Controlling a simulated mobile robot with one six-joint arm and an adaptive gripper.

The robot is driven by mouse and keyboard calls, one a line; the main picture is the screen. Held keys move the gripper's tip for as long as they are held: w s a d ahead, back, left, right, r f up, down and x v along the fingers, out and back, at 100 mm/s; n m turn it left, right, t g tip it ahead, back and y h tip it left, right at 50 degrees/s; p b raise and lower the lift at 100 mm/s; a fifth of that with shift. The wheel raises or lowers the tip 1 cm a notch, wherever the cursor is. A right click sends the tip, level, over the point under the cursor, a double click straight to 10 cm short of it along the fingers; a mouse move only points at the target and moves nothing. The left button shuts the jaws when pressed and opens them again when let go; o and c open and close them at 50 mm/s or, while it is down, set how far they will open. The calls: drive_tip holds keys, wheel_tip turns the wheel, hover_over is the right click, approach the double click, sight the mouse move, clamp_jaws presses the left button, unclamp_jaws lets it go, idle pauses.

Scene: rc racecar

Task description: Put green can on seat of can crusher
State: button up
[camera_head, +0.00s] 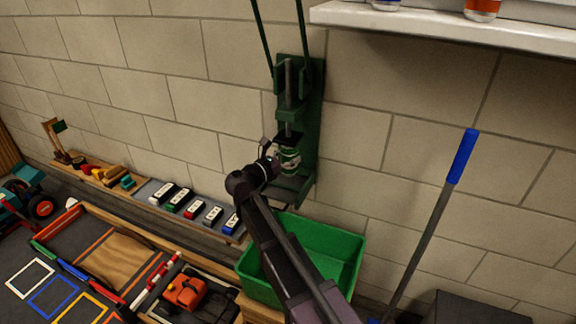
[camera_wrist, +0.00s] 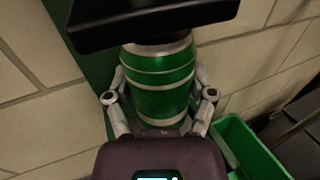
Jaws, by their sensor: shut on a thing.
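The green can (camera_head: 289,158) is upright inside the frame of the dark green can crusher (camera_head: 314,110), which is fixed to the wall. In the wrist view the green can (camera_wrist: 160,78) shows silver bands, with a finger of my gripper (camera_wrist: 160,98) on each side. My gripper is shut on it. The crusher's black press block (camera_wrist: 150,18) is just over the can top and hides it. The crusher's seat (camera_head: 290,186) is below the can. I cannot tell whether the can's bottom touches the seat, as my gripper hides its lower part in the wrist view.
A green bin (camera_head: 345,240) stands below the crusher; it also shows in the wrist view (camera_wrist: 245,150). A pole with a blue grip (camera_head: 461,156) leans at the right. A white shelf (camera_head: 440,28) holds cans at the upper right.

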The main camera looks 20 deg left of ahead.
drive_tip(key=shift+w+a, duration=0.25)
drive_tip(key=shift+w, duration=0.1)
drive_tip(key=shift+f, duration=0.1)
drive_tip(key=shift+f+b, duration=1.75)
drive_tip(key=shift+b, duration=0.05)
drive_tip(key=shift+f, duration=0.1)
drive_tip(key=o, duration=0.7)
drive_tip(key=shift+r, duration=0.2)
drive_tip(key=v, duration=1.2)
